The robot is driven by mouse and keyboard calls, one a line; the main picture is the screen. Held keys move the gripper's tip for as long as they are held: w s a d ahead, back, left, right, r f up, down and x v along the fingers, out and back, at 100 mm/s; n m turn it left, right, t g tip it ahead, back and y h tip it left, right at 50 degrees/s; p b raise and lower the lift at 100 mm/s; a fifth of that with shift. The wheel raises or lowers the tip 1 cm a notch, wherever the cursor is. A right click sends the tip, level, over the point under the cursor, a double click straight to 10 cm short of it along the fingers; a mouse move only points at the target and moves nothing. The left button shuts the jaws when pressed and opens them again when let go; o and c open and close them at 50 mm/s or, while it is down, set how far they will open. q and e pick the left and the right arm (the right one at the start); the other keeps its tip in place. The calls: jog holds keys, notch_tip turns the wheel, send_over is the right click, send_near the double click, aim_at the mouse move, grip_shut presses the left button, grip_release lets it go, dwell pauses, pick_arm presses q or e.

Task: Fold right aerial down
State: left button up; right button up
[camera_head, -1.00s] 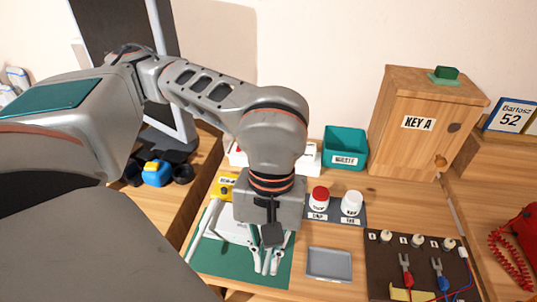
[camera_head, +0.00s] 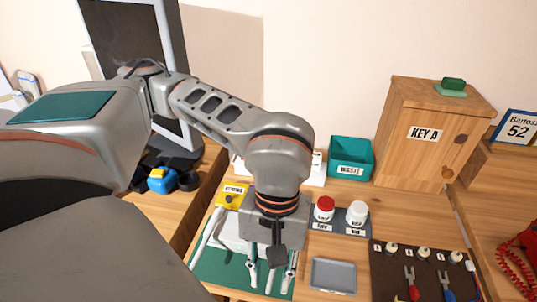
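A white device (camera_head: 232,234) lies on a green mat (camera_head: 238,278) at the lower middle. Its left white aerial (camera_head: 207,230) slants along the mat's left side. My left gripper (camera_head: 271,279) points down over the device's right side and hides much of it. Thin pale parts show around the dark finger piece; I cannot tell which are fingers and which belong to the right aerial. Whether the gripper is open or touches the aerial cannot be told. My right gripper is out of view.
A grey tray (camera_head: 333,276) lies right of the mat. Behind it stand a red-capped jar (camera_head: 324,211) and a white-capped jar (camera_head: 357,215). A dark tool board (camera_head: 388,284), a green waste bin (camera_head: 351,158) and a wooden key cabinet (camera_head: 425,145) are further right.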

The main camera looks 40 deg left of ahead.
pick_arm(q)
jog(key=shift+r+p, duration=0.55)
jog(key=shift+r, duration=0.35)
jog(key=shift+w+r+p, duration=0.2)
jog(key=shift+r+p, duration=0.6)
jog(key=shift+r, duration=1)
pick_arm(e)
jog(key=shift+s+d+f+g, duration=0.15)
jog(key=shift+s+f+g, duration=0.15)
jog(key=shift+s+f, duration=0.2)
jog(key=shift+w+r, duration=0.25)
